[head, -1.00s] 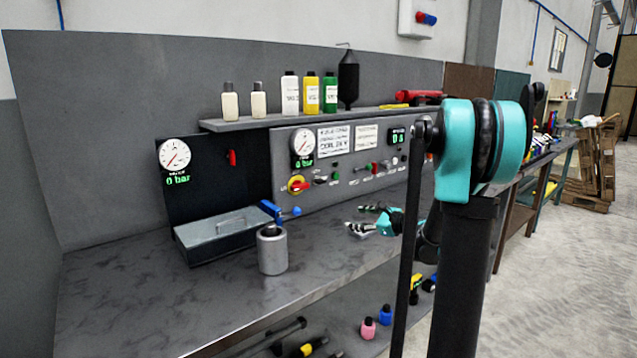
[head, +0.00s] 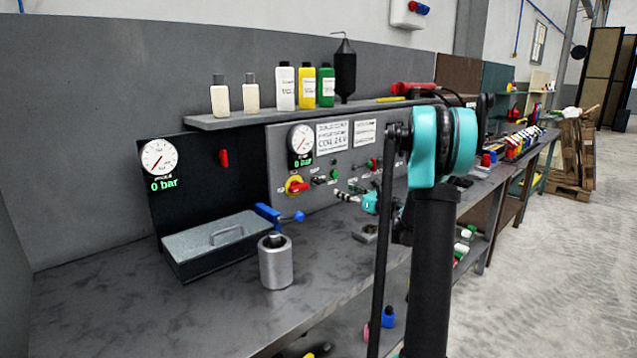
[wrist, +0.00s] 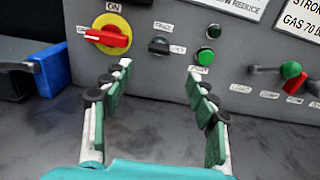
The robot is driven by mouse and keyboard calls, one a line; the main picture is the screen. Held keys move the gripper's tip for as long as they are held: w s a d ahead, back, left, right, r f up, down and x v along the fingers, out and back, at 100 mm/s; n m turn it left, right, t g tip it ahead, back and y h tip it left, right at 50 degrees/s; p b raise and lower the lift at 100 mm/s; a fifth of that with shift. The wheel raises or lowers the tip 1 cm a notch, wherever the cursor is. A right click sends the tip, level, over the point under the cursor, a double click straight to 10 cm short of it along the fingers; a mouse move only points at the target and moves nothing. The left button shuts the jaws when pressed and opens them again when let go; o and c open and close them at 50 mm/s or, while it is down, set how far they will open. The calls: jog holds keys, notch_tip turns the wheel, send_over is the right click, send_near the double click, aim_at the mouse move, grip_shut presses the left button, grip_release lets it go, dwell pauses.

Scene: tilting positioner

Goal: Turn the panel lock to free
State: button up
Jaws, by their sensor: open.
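The panel (head: 350,150) stands upright at the back of the bench. A small dark selector knob (wrist: 160,45) sits on it between two unreadable small labels and looks like the panel lock; it shows as a tiny dark knob in the head view (head: 318,180). I cannot tell its exact setting. My gripper (wrist: 160,70) is open and empty, its two fingers spread just below and in front of that knob, apart from it. In the head view my gripper (head: 350,194) is partly hidden behind my arm.
A red rotary switch on a yellow plate (wrist: 108,36) is left of the knob. Green buttons (wrist: 205,57) are right of it, and a green-and-red lever (wrist: 291,71) further right.

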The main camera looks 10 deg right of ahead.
aim_at(323, 182)
jog(key=x, duration=1.4)
jog(key=shift+w+a, duration=0.15)
jog(key=shift+w, duration=0.1)
jog(key=c, duration=1.2)
